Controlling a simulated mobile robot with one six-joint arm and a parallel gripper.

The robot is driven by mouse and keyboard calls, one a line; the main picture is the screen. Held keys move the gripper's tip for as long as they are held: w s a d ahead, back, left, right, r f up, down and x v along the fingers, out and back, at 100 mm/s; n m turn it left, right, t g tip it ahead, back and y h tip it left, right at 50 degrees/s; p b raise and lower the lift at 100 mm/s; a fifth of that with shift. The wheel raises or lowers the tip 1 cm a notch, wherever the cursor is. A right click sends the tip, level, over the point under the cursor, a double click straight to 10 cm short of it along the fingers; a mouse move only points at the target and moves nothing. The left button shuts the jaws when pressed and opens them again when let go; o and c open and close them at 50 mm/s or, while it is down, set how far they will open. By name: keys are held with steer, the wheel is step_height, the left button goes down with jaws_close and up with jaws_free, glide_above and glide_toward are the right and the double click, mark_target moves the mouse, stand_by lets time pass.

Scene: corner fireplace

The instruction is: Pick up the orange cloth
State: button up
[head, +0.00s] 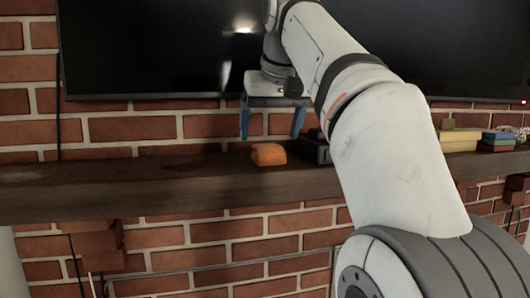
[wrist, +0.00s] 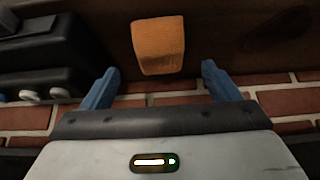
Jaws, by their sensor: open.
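The orange cloth (head: 268,154) is a small folded block lying on the dark wooden mantel. In the wrist view the cloth (wrist: 158,46) is at the upper middle, beyond and between the fingertips. My gripper (head: 272,136) points down above the mantel, its two blue fingers spread on either side of the cloth as seen from the head. In the wrist view my gripper (wrist: 160,78) is open, with nothing between its fingers. No contact with the cloth shows.
The mantel (head: 120,185) runs along a brick wall. A black device (head: 314,148) stands close to the right of the cloth and also shows in the wrist view (wrist: 45,60). A dark TV screen (head: 150,50) hangs behind. Stacked boxes (head: 458,140) stand farther right. The mantel left of the cloth is clear.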

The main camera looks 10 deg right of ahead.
mark_target(268, 144)
steer(key=shift+x, duration=2.55)
steer(key=shift+w, duration=0.15)
steer(key=shift+c, duration=0.2)
steer(key=c, duration=1.1)
steer(key=shift+r, duration=0.15)
